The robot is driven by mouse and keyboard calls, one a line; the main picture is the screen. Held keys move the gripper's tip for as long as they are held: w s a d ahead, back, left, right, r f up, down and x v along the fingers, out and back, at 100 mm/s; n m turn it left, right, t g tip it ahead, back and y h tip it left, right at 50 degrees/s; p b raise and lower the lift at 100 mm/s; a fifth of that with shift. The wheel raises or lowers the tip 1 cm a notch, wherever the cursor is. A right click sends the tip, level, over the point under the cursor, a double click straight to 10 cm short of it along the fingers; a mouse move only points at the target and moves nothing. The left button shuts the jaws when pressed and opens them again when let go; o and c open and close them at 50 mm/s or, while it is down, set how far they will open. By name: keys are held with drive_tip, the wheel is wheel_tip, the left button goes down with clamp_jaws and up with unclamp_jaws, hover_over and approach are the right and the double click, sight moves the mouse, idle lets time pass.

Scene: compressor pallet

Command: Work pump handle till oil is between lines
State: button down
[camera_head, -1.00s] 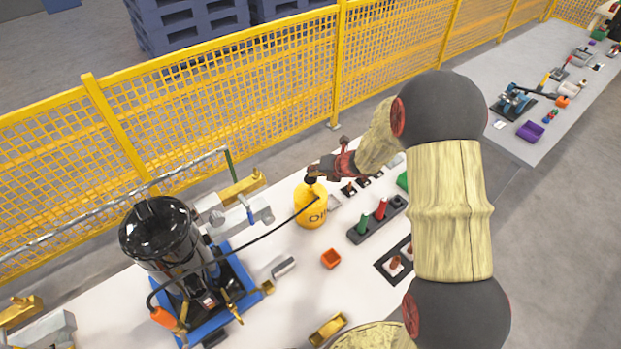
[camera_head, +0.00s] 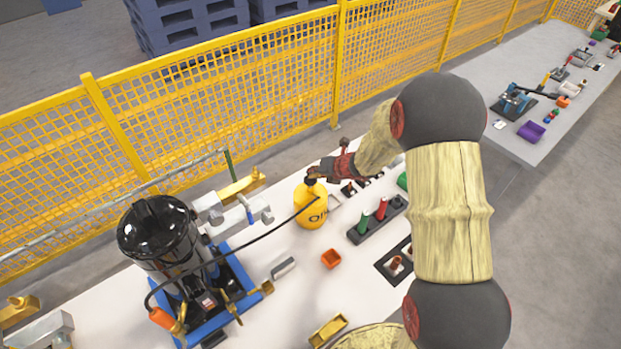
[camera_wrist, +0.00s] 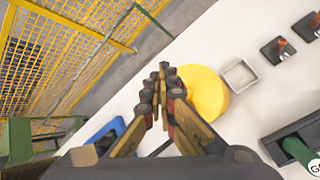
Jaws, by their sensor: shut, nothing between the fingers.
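The yellow oil can (camera_head: 311,209), marked "OIL", stands on the white table with a dark pump top (camera_head: 311,183). A black hose runs from it to the black compressor (camera_head: 158,236) on a blue base. My gripper (camera_head: 313,176) is at the can's top, from the right. In the wrist view my gripper (camera_wrist: 168,85) has its fingers together, with the yellow can (camera_wrist: 204,92) just beyond and beside them. The pump handle is hidden or too small to make out. The oil level and its lines cannot be read.
A yellow mesh fence (camera_head: 230,110) runs behind the table. A black rack (camera_head: 376,219) with green and red handles, an orange cup (camera_head: 331,258) and a grey-handled part (camera_head: 283,268) lie near the can. A second table (camera_head: 540,100) is at the upper right.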

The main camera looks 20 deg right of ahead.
drive_tip(key=shift+s+f+b, duration=0.15)
drive_tip(key=shift+f+b, duration=1.25)
drive_tip(key=shift+f, duration=0.3)
idle(1.2)
drive_tip(key=shift+r+p, duration=2.15)
drive_tip(key=shift+r, duration=0.25)
wheel_tip(320, 180, up, 5)
drive_tip(key=p, duration=0.4)
drive_tip(key=shift+r, duration=0.1)
